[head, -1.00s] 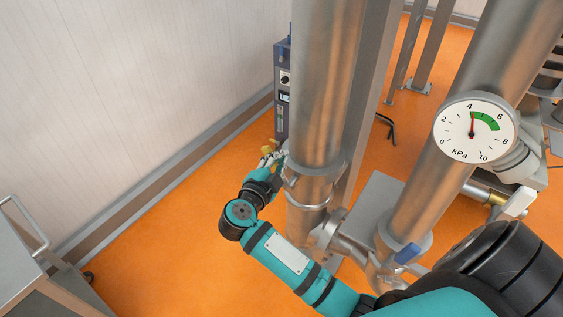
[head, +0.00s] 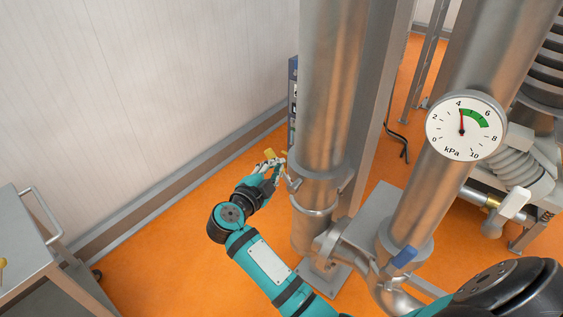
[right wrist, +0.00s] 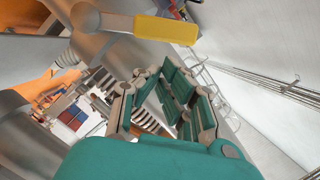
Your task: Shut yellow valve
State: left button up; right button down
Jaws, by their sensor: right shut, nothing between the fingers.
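The yellow valve handle (head: 270,154) shows small in the head view, beside the tall steel pipe. In the right wrist view the yellow handle (right wrist: 165,28) is large, at the end of a metal lever that runs left to a steel pipe fitting. My right gripper (head: 274,166) is right by the handle in the head view; whether it touches cannot be told. In the right wrist view the gripper fingers (right wrist: 163,76) are shut and empty, with the handle apart from them toward the top of the picture. My left gripper is not in view.
The tall steel pipe (head: 330,80) stands right of my gripper. A second pipe carries a pressure gauge (head: 466,126), with a blue-handled valve (head: 404,256) below. A white-handled valve (head: 515,203) is further right. A metal trolley (head: 28,235) stands left. Orange floor between is clear.

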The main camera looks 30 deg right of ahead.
jog(key=v, duration=0.3)
jog(key=shift+a, duration=0.45)
jog(key=shift+s, duration=0.1)
